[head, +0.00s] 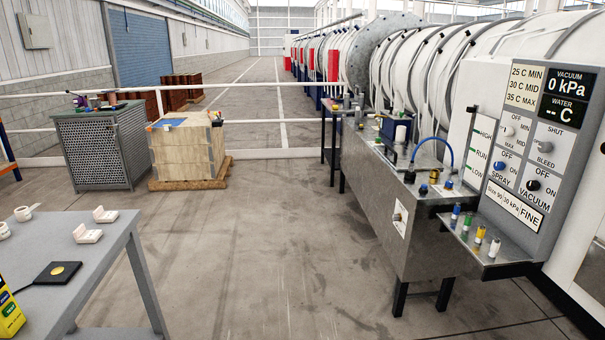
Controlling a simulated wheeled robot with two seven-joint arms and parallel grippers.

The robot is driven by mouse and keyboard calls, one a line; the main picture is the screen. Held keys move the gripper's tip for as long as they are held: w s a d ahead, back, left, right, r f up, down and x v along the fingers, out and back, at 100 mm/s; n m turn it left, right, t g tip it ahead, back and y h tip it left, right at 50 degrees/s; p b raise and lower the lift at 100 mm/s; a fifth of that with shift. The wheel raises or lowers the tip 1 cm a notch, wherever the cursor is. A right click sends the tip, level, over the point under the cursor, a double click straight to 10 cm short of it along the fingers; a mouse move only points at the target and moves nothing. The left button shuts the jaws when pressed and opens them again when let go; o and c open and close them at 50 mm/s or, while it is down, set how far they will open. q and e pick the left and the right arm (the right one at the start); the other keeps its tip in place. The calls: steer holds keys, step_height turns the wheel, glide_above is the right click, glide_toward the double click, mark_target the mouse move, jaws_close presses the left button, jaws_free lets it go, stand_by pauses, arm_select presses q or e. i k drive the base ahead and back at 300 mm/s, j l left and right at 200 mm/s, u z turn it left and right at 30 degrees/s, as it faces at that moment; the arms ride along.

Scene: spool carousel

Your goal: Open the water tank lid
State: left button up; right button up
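A long stainless steel tank (365,205) on black legs stands at the right, beside a grey control panel (520,150). Its top is a flat metal surface, and a dark handle-like bar (385,153) shows near its left edge. A blue hose (432,140) arches over the top. The top looks closed, but the lid's outline is too small to tell clearly. Neither of my grippers is in view.
A grey table (95,250) with small white items is at the lower left. A wooden crate (185,150) and a grey mesh cabinet (95,150) stand farther back. Small coloured bottles (480,235) line a shelf below the panel. The middle floor is clear.

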mark_target(399, 156)
steer(key=i+z, duration=0.15)
steer(key=i, duration=0.7)
steer(key=i+j+z, duration=0.15)
steer(key=i, duration=0.65)
steer(key=i+z, duration=0.2)
steer(key=i, duration=0.7)
steer(key=i+j+z, duration=0.2)
steer(key=i, duration=0.65)
